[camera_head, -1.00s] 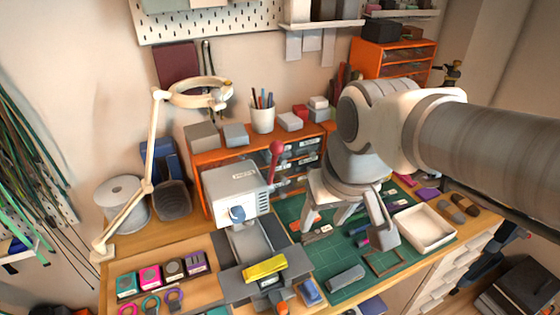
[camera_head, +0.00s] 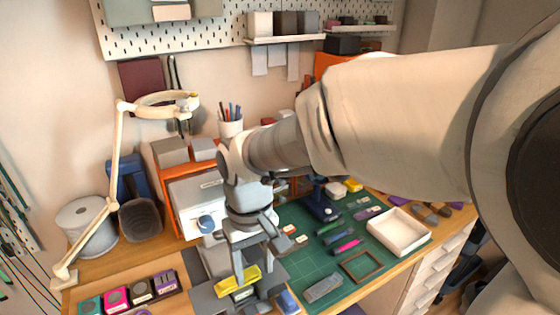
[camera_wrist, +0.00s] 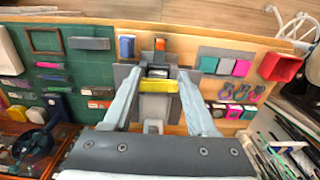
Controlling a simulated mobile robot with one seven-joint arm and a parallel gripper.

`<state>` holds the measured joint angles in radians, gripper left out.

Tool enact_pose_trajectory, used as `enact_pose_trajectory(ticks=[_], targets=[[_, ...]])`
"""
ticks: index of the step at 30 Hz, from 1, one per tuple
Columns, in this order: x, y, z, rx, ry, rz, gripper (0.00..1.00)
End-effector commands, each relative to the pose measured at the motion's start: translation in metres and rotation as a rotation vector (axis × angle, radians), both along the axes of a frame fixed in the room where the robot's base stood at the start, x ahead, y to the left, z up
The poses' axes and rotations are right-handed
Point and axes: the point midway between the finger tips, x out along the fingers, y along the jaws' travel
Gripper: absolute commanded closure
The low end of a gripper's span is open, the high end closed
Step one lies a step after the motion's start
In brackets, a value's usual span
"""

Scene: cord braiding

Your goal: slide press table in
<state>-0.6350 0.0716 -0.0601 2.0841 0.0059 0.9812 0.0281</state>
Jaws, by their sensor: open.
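The press (camera_head: 195,203) is a pale grey box with a blue knob, standing at the back left of the bench. Its grey table (camera_head: 208,292) sticks out toward the front, and a yellow bar (camera_head: 238,281) lies across it. My gripper (camera_head: 256,264) is open and points down over the press table. In the wrist view, its two fingers (camera_wrist: 160,74) stand on either side of the table (camera_wrist: 155,106) and the yellow bar (camera_wrist: 158,86). I cannot tell whether either finger touches them. My arm hides part of the press, including its red lever.
A green mat (camera_head: 300,262) with small tools lies to the right. A white tray (camera_head: 400,233) stands on its far right. Coloured blocks (camera_head: 116,298) are at the front left. A lamp (camera_head: 116,165) and spool (camera_head: 86,228) stand at the left.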

Motion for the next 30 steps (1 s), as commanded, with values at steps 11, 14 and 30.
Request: enact_pose_trajectory(ticks=[11, 14, 30], targets=[[-0.001, 0.003, -0.047, -0.006, 0.008, 0.007, 0.43], [-0.001, 0.002, -0.069, -0.006, 0.008, 0.007, 0.43], [0.000, 0.003, -0.168, -0.005, 0.005, 0.007, 0.43]])
